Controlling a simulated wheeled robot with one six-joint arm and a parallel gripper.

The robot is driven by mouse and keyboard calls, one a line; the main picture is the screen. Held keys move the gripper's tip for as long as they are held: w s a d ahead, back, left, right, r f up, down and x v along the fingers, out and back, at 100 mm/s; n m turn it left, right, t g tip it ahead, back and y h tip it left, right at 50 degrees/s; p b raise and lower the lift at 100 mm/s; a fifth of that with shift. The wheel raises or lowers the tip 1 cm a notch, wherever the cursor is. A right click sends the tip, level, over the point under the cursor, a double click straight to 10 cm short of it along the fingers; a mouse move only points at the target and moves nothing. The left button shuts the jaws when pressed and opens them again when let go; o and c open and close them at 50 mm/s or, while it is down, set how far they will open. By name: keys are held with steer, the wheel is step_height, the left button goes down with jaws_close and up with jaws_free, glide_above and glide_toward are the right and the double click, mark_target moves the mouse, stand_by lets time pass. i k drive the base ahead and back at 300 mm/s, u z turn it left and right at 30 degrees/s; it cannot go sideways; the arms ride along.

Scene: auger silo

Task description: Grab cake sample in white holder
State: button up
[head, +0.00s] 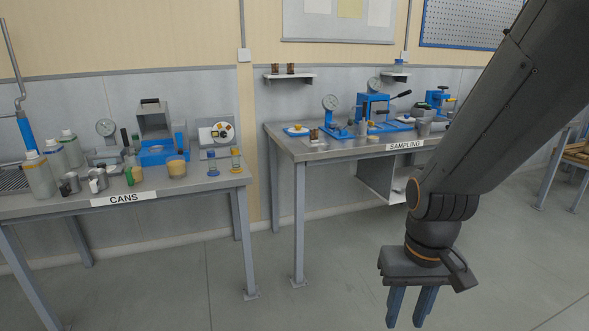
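My gripper (410,307) hangs low at the right, pointing down over bare floor. Its two blue-grey fingers stand apart with nothing visible between them. It is well in front of both tables and touches nothing. I cannot surely pick out the cake sample in the white holder. A small yellow piece on a white and blue base (297,130) sits at the left end of the SAMPLING table (330,152). Small brown items (290,68) stand on a white wall shelf (289,79) above it. All are too small to tell exactly.
The CANS table (150,192) at left holds bottles (40,175), metal cans (70,184) and a blue and grey device (155,135). Blue presses (372,105) and gauges crowd the SAMPLING table. The floor (330,270) in front is clear. Another table (570,150) stands far right.

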mark_target(314, 134)
steer(key=u, duration=0.15)
steer(key=i, duration=2.55)
steer(key=u, duration=0.4)
